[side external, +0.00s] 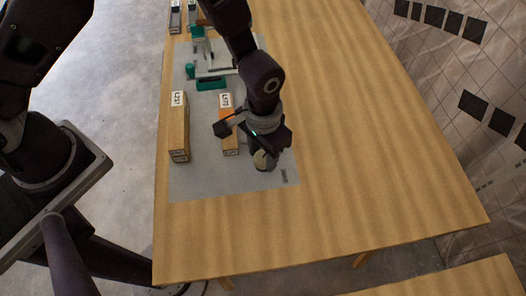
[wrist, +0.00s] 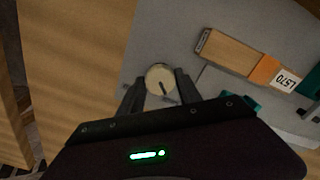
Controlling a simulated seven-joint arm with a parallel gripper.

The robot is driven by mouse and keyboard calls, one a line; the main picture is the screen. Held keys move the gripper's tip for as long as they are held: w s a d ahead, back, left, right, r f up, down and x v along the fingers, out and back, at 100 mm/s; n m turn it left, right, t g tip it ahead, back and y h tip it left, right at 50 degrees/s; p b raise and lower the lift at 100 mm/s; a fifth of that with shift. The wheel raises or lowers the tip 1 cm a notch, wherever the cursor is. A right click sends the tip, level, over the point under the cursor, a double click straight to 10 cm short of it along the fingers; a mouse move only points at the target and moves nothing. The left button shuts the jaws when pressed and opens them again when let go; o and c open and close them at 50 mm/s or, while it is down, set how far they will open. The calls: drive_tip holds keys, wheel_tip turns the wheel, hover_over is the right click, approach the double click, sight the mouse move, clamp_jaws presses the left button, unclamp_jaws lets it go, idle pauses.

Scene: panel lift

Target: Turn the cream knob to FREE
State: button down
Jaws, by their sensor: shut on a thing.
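The cream knob (wrist: 160,76) is a round disc with a dark pointer line on its face, seen in the wrist view. The line runs from near the middle towards the lower right, to the gripper side. My gripper (wrist: 160,88) has one dark finger on each side of the knob and is shut on it. In the side view my gripper (side external: 265,163) is low over the near right part of the grey mat, and the knob (side external: 261,159) shows only in part between the fingers. No readable FREE mark shows; a small dark print (side external: 285,177) lies right of the knob.
The grey mat (side external: 215,185) lies on a wooden table (side external: 350,200). A labelled wooden block with an orange part (side external: 228,135) stands close left of my gripper; another block (side external: 179,130) is farther left. Green and white fixtures (side external: 212,84) stand behind. The table's right side is clear.

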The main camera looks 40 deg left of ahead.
sight(263, 157)
idle(0.4)
drive_tip(key=c, duration=0.8)
unclamp_jaws()
drive_tip(key=shift+c, duration=0.2)
wheel_tip(263, 157, up, 7)
drive_tip(key=shift+r, duration=0.1)
